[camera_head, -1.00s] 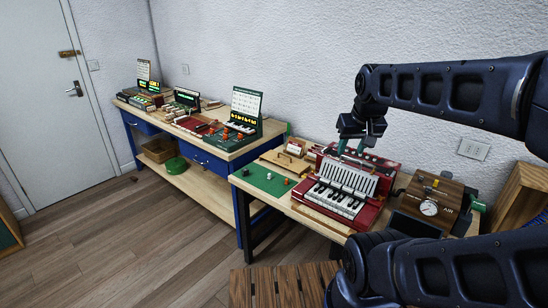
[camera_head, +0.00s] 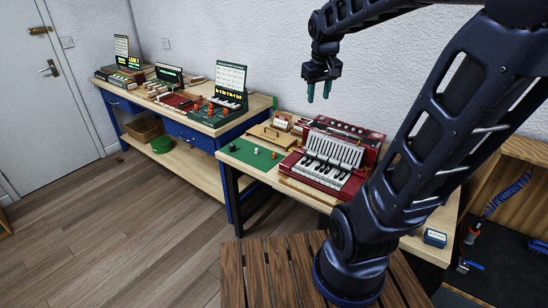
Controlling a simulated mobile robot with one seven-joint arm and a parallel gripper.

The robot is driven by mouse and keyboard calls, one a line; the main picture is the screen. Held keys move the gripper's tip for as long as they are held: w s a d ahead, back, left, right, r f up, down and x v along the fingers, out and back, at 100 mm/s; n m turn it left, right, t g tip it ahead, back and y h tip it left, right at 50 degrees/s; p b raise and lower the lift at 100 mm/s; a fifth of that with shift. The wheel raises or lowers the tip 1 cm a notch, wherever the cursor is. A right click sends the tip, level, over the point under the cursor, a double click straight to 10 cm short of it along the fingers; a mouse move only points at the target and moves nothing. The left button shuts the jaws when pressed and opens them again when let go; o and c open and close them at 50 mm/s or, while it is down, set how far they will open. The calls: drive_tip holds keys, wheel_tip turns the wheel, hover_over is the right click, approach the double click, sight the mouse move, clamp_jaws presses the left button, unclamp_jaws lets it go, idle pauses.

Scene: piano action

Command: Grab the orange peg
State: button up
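Several small orange pieces (camera_head: 211,108) stand by the green board with the lit panel on the far bench. On the near table, the green mat (camera_head: 240,150) holds a few tiny pieces, one of them reddish-orange (camera_head: 274,155). They are too small to tell which is the orange peg. My gripper (camera_head: 318,92) hangs in the air above the back of the near table, fingers pointing down. Its two teal fingers are apart with nothing between them. It is well above the mat and to the right of the far bench.
A red accordion-like keyboard (camera_head: 322,172) sits right of the mat. A small wooden stand (camera_head: 270,135) is behind the mat. A slatted wooden surface (camera_head: 265,275) is in front. My arm covers the near table's right part. Open floor (camera_head: 110,230) lies at left.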

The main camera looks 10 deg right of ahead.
drive_tip(key=w+a+f+n+g, duration=0.1)
drive_tip(key=w+f, duration=0.1)
drive_tip(key=w, duration=0.4)
drive_tip(key=w+a+f+n+g, duration=0.1)
drive_tip(key=w+a+f, duration=0.1)
drive_tip(key=w, duration=0.5)
drive_tip(key=n+g+h, duration=0.2)
drive_tip(key=n, duration=0.2)
hover_over(274, 156)
drive_tip(key=s, duration=0.3)
wheel_tip(274, 156, down, 17)
drive_tip(key=w+a+f+n+g+h, duration=0.1)
drive_tip(key=w+a+f, duration=0.15)
drive_tip(key=f, duration=0.45)
drive_tip(key=w+a+f+n, duration=0.2)
drive_tip(key=w+f, duration=0.2)
drive_tip(key=f, duration=0.3)
drive_tip(key=shift+d+x, duration=0.15)
drive_tip(key=shift+x, duration=1.55)
drive_tip(key=shift+d+x, duration=0.2)
drive_tip(key=shift+x, duration=1.55)
drive_tip(key=shift+d+x, duration=0.15)
drive_tip(key=shift+x, duration=1.55)
drive_tip(key=shift+s+r, duration=0.1)
drive_tip(key=shift+r, duration=0.15)
clamp_jaws()
